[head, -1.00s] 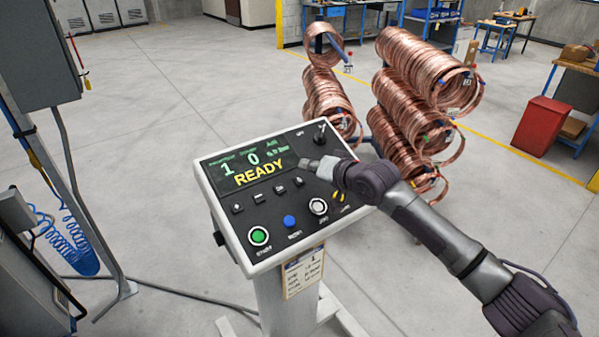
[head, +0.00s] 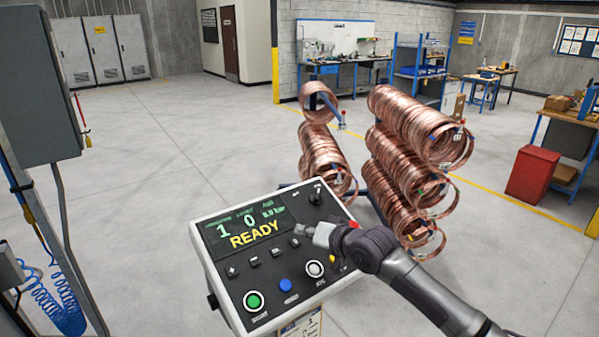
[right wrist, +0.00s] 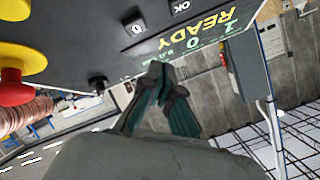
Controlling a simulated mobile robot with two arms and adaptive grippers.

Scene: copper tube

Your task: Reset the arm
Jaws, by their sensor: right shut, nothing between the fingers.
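My right gripper (head: 310,230) is in front of the control panel (head: 213,262), over its upper right part beside the screen in the head view. It is shut and empty; its closed fingers also show in the right wrist view (right wrist: 165,85). The panel's screen (head: 243,232) reads READY in yellow, with the green digits 1 and 0. A green button (head: 253,300), a blue button (head: 285,285) and a white button (head: 314,268) sit below it. A red and yellow knob (right wrist: 15,75) shows in the right wrist view. My left gripper is out of view.
Copper tube coils (head: 405,170) hang on a rack behind the panel. A red bin (head: 533,173) stands at the right by a workbench. A grey cabinet (head: 40,85) with blue coiled hose (head: 55,300) is at the left. The floor between is clear.

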